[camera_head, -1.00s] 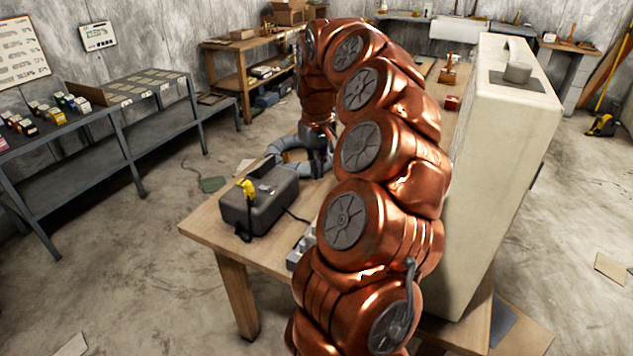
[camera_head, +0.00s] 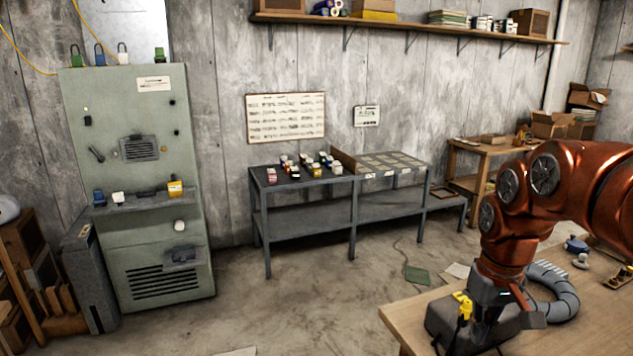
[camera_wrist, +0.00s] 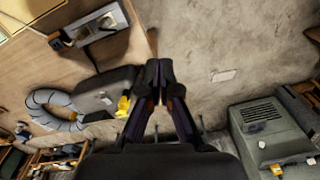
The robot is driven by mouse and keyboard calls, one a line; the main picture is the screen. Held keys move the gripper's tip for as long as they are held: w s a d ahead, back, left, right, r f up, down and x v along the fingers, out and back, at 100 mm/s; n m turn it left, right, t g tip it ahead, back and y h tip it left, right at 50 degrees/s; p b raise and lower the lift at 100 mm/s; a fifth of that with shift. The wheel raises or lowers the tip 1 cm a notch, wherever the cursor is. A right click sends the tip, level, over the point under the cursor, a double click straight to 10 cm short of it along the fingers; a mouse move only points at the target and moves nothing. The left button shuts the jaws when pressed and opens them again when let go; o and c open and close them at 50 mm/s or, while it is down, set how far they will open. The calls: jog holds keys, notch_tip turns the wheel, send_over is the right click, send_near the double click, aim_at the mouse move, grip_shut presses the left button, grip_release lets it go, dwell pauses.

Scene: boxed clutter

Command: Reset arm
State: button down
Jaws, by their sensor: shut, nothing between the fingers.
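My gripper (camera_wrist: 158,72) shows in the wrist view with its dark fingers together and nothing between them. In the head view my copper arm comes in from the right edge. Its gripper (camera_head: 487,328) points down by the dark grey box (camera_head: 448,318) on the wooden table; its fingertips are hard to make out there. The grey box, with a yellow plug (camera_head: 464,305) on it, also lies left of my gripper in the wrist view (camera_wrist: 98,88).
A ribbed grey hose (camera_head: 560,290) curls beside the box on the wooden table (camera_head: 405,322). A green cabinet (camera_head: 150,230) stands at the left. A metal shelf table (camera_head: 310,185) with small boxes stands by the wall. The floor between them is mostly clear.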

jog(key=s+a+f+g, duration=0.1)
jog(key=s+a+f, duration=0.2)
jog(key=s+a, duration=0.3)
jog(key=s+a+f+p, duration=0.1)
jog(key=s+a+f, duration=0.3)
jog(key=s, duration=1.1)
jog(key=a, duration=0.3)
jog(key=shift+g+p, duration=0.3)
jog(key=shift+g, duration=0.1)
jog(key=shift+d, duration=0.15)
